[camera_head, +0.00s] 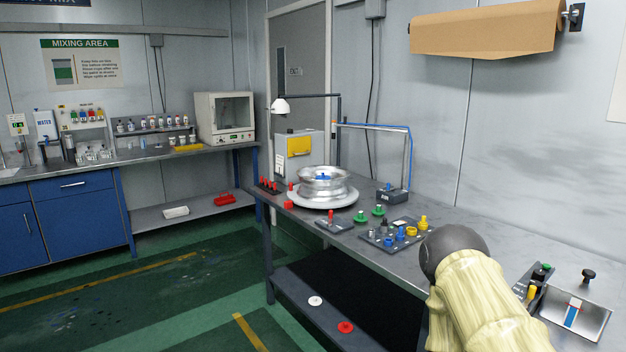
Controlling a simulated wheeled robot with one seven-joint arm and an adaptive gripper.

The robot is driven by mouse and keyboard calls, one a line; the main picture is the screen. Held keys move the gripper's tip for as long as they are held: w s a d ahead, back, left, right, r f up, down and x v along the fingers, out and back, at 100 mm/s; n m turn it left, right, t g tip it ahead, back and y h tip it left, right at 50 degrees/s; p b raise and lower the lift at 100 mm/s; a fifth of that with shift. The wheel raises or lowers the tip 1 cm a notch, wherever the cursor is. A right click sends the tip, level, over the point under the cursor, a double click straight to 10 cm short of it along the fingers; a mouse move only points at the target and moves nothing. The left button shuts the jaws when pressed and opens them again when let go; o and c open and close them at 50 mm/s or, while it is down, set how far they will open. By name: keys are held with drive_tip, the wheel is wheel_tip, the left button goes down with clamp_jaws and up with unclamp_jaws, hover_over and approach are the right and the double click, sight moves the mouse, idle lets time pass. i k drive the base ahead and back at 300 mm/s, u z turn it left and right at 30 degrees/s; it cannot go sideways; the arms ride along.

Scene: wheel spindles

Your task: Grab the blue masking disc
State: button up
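No flat blue disc can be clearly made out. A small blue piece (323,177) sits in the middle of the silver wheel (325,189), which lies on a round white turntable on the bench. More blue pieces (389,241) stand among yellow and grey ones on a dark holder (378,237). A metal tray (596,318) at the lower right holds a blue and white item (572,313). I cannot tell whether any of these is the masking disc. My arm, in a pale yellow cover with a dark rounded end, rises from the lower right. My gripper's fingers do not show.
Green knobs (361,216) and a black box (393,195) stand on the bench (470,225). A white disc (315,301) and a red disc (346,327) lie low beneath it. A lamp and a blue-edged frame rise behind the wheel. The green floor at left is clear.

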sight(323, 177)
drive_tip(key=u, duration=0.7)
drive_tip(key=i, duration=1.2)
drive_tip(key=u, duration=0.35)
drive_tip(key=i, duration=1.25)
drive_tip(key=z, duration=1.35)
drive_tip(key=i, duration=0.7)
drive_tip(key=z, duration=0.7)
